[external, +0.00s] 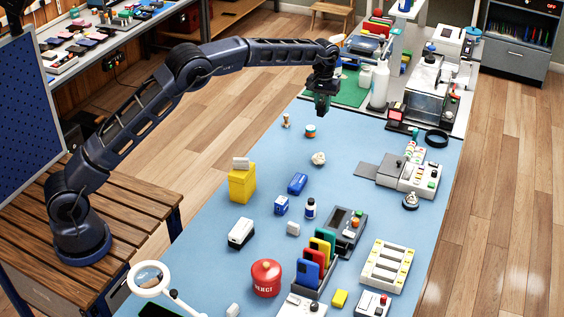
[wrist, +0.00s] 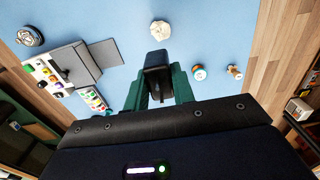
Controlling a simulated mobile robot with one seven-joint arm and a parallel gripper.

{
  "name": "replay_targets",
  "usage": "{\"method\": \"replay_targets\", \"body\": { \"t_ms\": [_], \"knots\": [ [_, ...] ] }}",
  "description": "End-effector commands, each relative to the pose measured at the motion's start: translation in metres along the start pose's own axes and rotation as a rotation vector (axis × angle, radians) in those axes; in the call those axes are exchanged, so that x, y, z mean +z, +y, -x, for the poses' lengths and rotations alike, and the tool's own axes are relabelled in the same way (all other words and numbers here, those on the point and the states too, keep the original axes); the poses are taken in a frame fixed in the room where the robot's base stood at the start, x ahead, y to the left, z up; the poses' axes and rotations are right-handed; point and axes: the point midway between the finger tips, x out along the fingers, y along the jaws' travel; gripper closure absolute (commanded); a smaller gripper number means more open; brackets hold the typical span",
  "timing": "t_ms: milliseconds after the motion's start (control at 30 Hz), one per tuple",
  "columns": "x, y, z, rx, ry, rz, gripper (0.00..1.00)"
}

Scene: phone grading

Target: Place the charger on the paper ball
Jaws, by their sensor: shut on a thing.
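My gripper (external: 322,101) is raised over the far part of the blue table, with its green fingers pointing down. In the wrist view, the fingers (wrist: 158,92) are shut on a dark, blocky thing, which I take to be the charger (wrist: 157,62). Its lower part is hidden between the fingers. The paper ball (wrist: 160,29), white and crumpled, lies on the table beyond the held charger, with a gap between them in the picture. In the external view, the paper ball (external: 319,158) lies on bare blue surface, nearer the camera than my gripper.
A small orange and teal round thing (external: 310,131) and a small wooden figure (external: 286,120) stand near the paper ball. A white device with coloured buttons (external: 418,178) is to the right. A blue case (external: 297,183) and yellow box (external: 242,185) stand nearer the camera. Table around the ball is clear.

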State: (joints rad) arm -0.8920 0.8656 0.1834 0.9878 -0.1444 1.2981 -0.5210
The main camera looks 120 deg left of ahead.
Motion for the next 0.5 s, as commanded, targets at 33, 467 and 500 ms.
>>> {"method": "replay_targets", "body": {
  "t_ms": [33, 467, 500],
  "knots": [
    [0.001, 0.0, -0.013, -0.002, -0.003, 0.0, 0.98],
    [0.001, 0.0, -0.104, -0.001, -0.002, 0.0, 0.98],
    [0.001, 0.0, -0.111, -0.001, -0.002, 0.0, 0.98]
  ]
}}
